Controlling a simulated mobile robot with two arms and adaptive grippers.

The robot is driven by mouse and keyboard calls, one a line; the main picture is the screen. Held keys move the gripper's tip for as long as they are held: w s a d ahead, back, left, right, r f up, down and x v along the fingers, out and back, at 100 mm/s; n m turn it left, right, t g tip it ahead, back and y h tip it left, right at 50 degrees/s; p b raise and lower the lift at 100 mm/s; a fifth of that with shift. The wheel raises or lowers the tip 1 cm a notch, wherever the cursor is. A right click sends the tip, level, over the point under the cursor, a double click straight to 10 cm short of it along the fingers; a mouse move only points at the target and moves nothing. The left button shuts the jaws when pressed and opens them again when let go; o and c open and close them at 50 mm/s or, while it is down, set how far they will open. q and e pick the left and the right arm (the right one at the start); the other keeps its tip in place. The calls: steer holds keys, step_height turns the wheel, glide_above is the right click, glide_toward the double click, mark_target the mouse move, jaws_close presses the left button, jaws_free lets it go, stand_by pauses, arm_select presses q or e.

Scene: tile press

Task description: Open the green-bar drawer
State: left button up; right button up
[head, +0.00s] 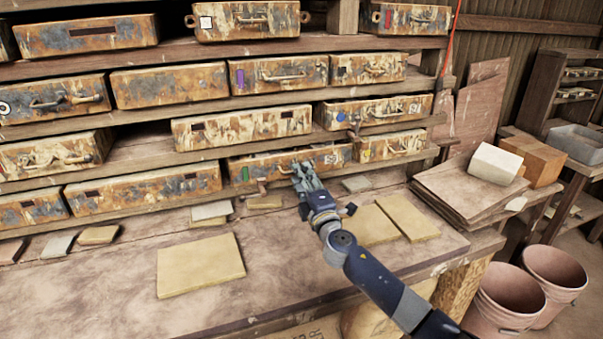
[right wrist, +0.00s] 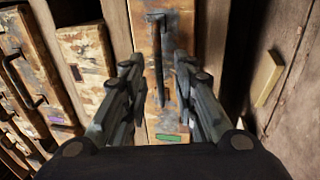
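The green-bar drawer (head: 270,163) is in the bottom row of the shelf in the head view, worn rust and cream. Its small green bar (head: 244,174) is near its left end, and the bar shows low in the right wrist view (right wrist: 168,138). The drawer looks closed. Its dark bar handle (right wrist: 157,58) runs lengthwise between the fingers of my right gripper (right wrist: 157,66). Those fingers are open, one on each side of the handle, with gaps visible. In the head view my right gripper (head: 303,173) is at the drawer front. My left gripper is not in view.
Neighbouring drawers (head: 145,188) (head: 392,145) flank it. Several flat tiles lie on the bench (head: 110,285) below, including a large one (head: 200,264) at front left and two near my right arm. Boards and a white block (head: 495,164) are at right. Buckets (head: 505,300) stand on the floor.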

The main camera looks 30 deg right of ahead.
steer(key=shift+w+d+r, duration=0.1)
steer(key=shift+w+d, duration=0.05)
steer(key=shift+w, duration=0.4)
jaws_close()
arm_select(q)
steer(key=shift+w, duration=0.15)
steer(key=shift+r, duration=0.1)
